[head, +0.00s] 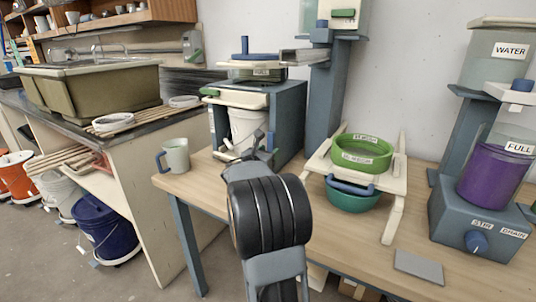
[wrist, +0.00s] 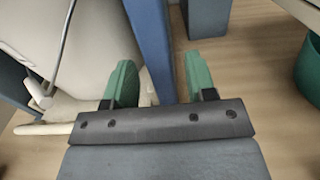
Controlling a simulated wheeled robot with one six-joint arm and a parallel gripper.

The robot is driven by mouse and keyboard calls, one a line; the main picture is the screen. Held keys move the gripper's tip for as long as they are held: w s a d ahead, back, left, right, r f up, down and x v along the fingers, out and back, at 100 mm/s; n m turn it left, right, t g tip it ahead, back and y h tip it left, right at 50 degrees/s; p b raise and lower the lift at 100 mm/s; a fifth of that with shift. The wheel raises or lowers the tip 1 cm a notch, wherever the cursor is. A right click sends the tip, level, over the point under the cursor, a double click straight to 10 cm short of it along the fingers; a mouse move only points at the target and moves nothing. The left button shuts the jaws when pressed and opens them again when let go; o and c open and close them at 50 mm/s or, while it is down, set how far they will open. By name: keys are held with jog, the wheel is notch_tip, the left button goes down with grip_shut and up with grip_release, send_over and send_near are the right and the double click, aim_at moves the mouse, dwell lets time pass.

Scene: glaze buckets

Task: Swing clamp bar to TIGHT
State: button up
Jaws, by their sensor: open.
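A blue frame (head: 288,112) stands at the back left of the table around a white bucket (head: 248,126). A pale bar with a green end (head: 211,91) crosses its upper front; I cannot be sure it is the clamp bar, and no TIGHT mark is readable. My gripper (head: 247,146) is in front of the bucket, partly hidden by my arm. In the wrist view, my gripper (wrist: 161,80) is open, its green fingertips on either side of a blue upright strip (wrist: 149,40). The bucket (wrist: 95,40) fills the left there. Contact cannot be told.
A green sieve (head: 362,155) sits on a pale rack over a teal bowl (head: 352,200). A blue unit (head: 470,225) with a knob and purple container (head: 490,177) stands right. A pale mug (head: 176,156) stands left. A grey plate (head: 419,267) lies near the front edge.

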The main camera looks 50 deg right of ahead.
grip_shut()
dwell(0.5)
